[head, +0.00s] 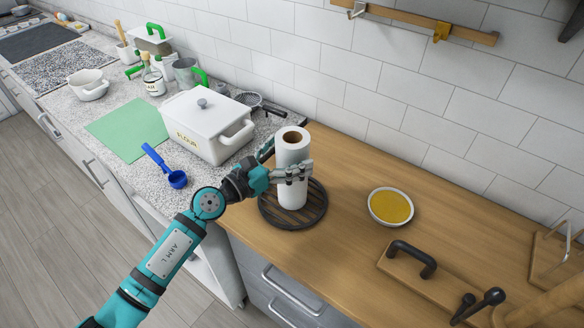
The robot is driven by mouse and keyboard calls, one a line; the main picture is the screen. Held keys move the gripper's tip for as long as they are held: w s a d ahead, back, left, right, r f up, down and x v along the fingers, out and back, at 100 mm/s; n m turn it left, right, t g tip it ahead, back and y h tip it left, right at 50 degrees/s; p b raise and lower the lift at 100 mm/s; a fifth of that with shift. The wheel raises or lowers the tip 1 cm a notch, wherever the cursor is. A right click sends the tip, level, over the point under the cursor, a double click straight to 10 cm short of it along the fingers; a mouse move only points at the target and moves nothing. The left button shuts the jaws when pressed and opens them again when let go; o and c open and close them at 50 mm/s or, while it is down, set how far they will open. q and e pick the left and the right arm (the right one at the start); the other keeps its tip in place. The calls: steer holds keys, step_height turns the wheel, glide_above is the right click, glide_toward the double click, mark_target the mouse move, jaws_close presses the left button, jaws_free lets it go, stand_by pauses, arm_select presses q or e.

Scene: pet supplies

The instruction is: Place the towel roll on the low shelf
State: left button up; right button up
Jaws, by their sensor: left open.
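The towel roll (291,148) is white with a brown core and stands upright on a round black slatted trivet (317,216) on the wooden counter. My left gripper (288,163) is around the middle of the roll, with one finger across its front and another part showing behind its left side. The jaws are open, and I cannot tell whether the fingers touch the roll. My right gripper is not in view. I cannot make out a low shelf in this view.
A white flour box (207,126) stands behind my left wrist, with a blue scoop (177,179) in front of it. A bowl of yellow contents (391,207) sits right of the trivet. A wooden board with a black handle (412,259) lies nearer. A wooden rail (420,20) is on the wall.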

arm_select(q)
steer(key=shift+x, duration=1.15)
steer(key=shift+s+a, duration=0.1)
steer(key=shift+c, duration=1.4)
steer(key=c, duration=1.3)
steer(key=shift+c, duration=0.5)
